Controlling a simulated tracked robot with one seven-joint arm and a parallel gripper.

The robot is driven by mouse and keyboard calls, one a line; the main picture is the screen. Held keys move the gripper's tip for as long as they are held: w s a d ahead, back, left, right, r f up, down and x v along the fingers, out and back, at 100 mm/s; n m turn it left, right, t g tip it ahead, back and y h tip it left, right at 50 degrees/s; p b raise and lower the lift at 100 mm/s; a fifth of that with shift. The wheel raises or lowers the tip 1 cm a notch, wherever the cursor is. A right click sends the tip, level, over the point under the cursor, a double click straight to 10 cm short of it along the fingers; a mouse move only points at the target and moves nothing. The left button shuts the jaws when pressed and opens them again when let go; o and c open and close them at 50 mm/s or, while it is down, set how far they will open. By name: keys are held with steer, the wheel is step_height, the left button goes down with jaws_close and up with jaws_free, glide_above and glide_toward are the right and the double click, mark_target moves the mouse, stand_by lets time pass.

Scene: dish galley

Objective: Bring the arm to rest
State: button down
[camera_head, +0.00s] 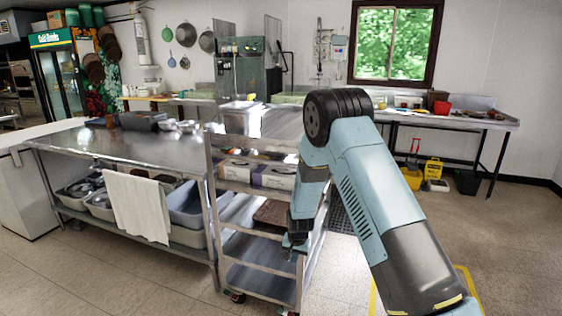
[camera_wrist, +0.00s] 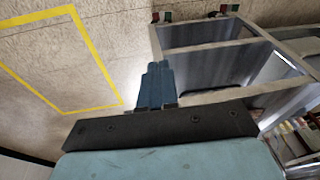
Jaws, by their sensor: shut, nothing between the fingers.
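My arm is the light blue and dark grey one in the head view, bent at a black joint, with its forearm hanging down. My gripper (camera_head: 294,246) hangs at the lower end, in front of the metal shelf cart (camera_head: 262,250) and level with its lower shelves. In the wrist view my gripper (camera_wrist: 157,70) shows its blue fingers side by side, shut and empty. The cart also shows in the wrist view (camera_wrist: 212,42), beside the fingers. I cannot tell whether the gripper touches the cart.
A steel table (camera_head: 130,150) with a hanging white towel (camera_head: 137,207) stands left of the cart. Boxes (camera_head: 275,176) sit on the cart's upper shelf. A yellow floor marking (camera_wrist: 68,10) lies on open floor. A counter (camera_head: 450,117) runs along the back right.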

steer(key=s+d+r, duration=0.4)
steer(key=r, duration=0.8)
steer(key=s+d+r+n+t, duration=0.1)
steer(key=s+d+r, duration=0.25)
steer(key=r, duration=0.75)
steer(key=s+d+r, duration=0.3)
steer(key=s+r, duration=0.2)
steer(key=r, duration=0.7)
steer(key=s+d+r, duration=0.2)
steer(key=s+r, duration=0.1)
steer(key=s, duration=0.6)
steer(key=s+d+r+n+t, duration=0.1)
steer(key=s+d+r, duration=0.2)
steer(key=s, duration=0.6)
steer(key=s+d+r+n+t, duration=0.1)
steer(key=s+d+r, duration=0.2)
steer(key=s, duration=0.7)
step_height(320, 180, up, 2)
steer(key=shift+r+h, duration=0.2)
steer(key=shift+h, duration=0.1)
